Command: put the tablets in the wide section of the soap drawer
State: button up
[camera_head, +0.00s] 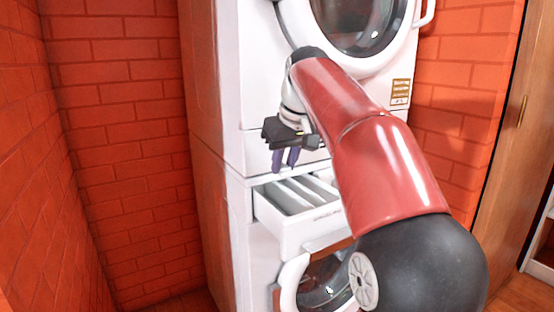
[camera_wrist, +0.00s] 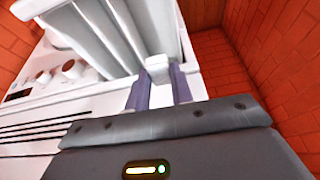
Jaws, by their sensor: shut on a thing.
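My gripper (camera_head: 285,160) points down with its purple fingers above the open soap drawer (camera_head: 290,232). In the wrist view, the fingers (camera_wrist: 159,74) are shut on a small white tablet (camera_wrist: 158,66) held between their tips. The white drawer also shows in the wrist view (camera_wrist: 186,50), just beyond the fingertips. Its long compartments are split by light dividers, and I see no tablet in the parts in view. The drawer floor is partly hidden. I cannot tell whether the tablet is over the wide section. My gripper looks apart from the drawer.
The drawer sticks out of the lower white machine (camera_head: 231,230), above its round door (camera_head: 325,280). Another white machine (camera_head: 222,80) is stacked on top. Red brick walls (camera_head: 125,130) stand on both sides. A wooden door (camera_head: 508,130) is at the right.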

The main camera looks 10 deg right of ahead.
aim_at(287, 174)
jog(key=shift+f+b, duration=2.7)
jog(key=shift+f, duration=0.05)
jog(key=o, duration=1)
jog(key=shift+o, duration=0.2)
jog(key=shift+r, duration=0.1)
jog(key=p+v, duration=0.2)
jog(key=v, duration=0.5)
jog(key=shift+p, duration=0.35)
jog(key=shift+s+r, duration=0.15)
jog(key=shift+r, duration=0.2)
jog(key=shift+s, duration=0.1)
